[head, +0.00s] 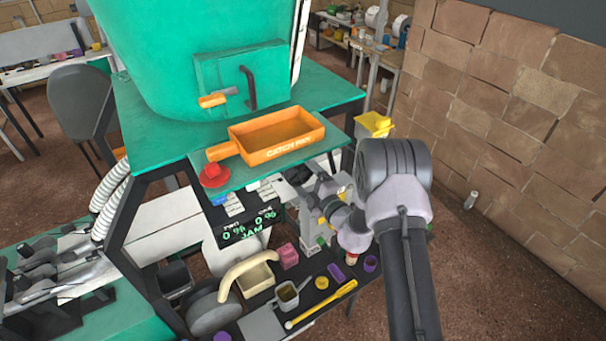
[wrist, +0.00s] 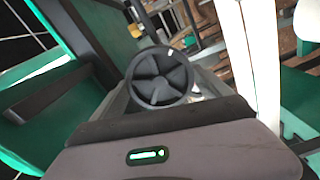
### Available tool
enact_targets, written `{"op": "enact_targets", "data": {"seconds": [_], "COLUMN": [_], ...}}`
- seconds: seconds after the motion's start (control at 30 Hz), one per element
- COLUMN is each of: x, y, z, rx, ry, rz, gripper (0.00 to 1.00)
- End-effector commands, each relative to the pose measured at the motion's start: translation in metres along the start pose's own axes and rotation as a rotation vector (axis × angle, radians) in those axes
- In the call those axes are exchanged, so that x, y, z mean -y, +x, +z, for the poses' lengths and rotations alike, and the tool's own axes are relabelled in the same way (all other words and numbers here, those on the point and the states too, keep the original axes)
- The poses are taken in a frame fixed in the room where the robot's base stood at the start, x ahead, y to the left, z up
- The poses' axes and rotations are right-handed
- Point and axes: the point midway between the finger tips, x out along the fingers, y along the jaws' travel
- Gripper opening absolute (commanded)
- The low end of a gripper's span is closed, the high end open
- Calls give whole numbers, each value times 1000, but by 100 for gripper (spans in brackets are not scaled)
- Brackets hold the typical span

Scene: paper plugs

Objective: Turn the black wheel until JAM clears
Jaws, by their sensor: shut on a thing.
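The black wheel (wrist: 158,76) shows in the wrist view, a dark spoked disc straight ahead of my gripper's grey body. In the head view the wheel (head: 298,176) is a small dark shape below the green ledge, mostly hidden. My gripper (head: 314,186) reaches to it from the right and is shut on it; the exact finger contact is hard to see.
An orange catch pan (head: 278,138) and a red button (head: 213,174) sit on the green ledge above. A low black shelf holds a beige bin (head: 257,281), a pink block (head: 288,256), a grey cup (head: 287,295) and a yellow tool (head: 322,303). A brick wall (head: 500,90) stands at right.

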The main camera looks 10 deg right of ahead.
Motion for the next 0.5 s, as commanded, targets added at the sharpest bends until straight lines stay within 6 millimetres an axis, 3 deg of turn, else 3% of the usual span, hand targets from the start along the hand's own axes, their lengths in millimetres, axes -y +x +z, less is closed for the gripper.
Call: {"op": "enact_targets", "data": {"seconds": [0.17,0.5], "x": [1,2], "y": [0,0], "z": [0,1], "rx": [0,0], "ry": [-43,-355], "rz": [1,2], "gripper": [46,46]}}
